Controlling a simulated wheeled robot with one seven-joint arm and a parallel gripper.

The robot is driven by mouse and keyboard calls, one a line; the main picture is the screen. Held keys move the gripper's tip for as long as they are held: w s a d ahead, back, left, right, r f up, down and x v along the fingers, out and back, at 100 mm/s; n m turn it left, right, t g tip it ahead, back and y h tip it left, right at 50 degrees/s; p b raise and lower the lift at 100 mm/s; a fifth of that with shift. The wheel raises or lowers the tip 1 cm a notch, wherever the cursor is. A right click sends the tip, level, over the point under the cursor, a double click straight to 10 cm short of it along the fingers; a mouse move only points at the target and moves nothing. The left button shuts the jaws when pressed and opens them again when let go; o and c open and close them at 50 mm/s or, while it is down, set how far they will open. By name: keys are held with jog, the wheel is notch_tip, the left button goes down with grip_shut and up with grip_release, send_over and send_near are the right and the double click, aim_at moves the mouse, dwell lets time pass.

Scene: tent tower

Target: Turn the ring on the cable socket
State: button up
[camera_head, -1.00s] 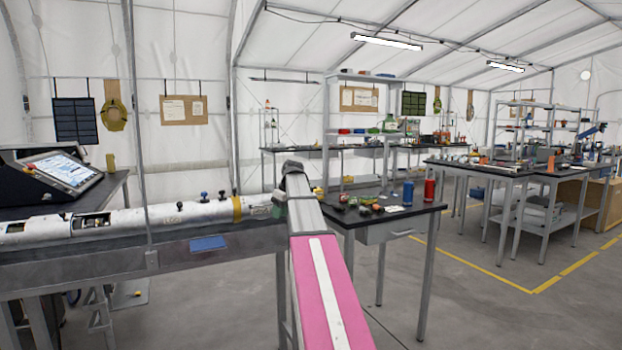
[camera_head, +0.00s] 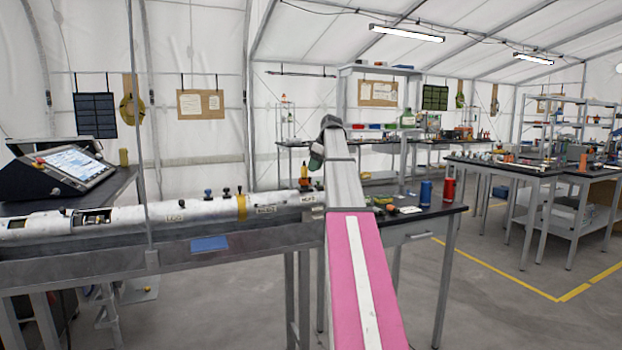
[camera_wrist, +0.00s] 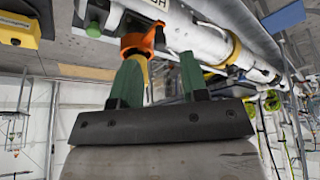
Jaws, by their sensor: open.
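In the wrist view an orange ring (camera_wrist: 137,43) sits around a fitting on the side of the white tube (camera_wrist: 201,40). A yellow part (camera_wrist: 147,72) shows below the ring, partly hidden by a green finger. My gripper (camera_wrist: 160,60) has two green fingers spread apart, with the left fingertip close to the ring and the right one near the tube. I cannot tell whether either finger touches anything. In the head view a small orange piece (camera_head: 304,171) stands near the right end of the white tube (camera_head: 205,211); my gripper is mostly hidden by my arm.
The tube lies on a grey bench (camera_head: 120,256) with a blue pad (camera_head: 210,244) on its front. A console with a screen (camera_head: 70,165) stands at left. A table with a blue can (camera_head: 426,191) and a red can (camera_head: 448,189) is right of my arm.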

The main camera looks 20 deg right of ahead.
aim_at(306, 180)
jog(key=shift+x, duration=2.65)
grip_shut()
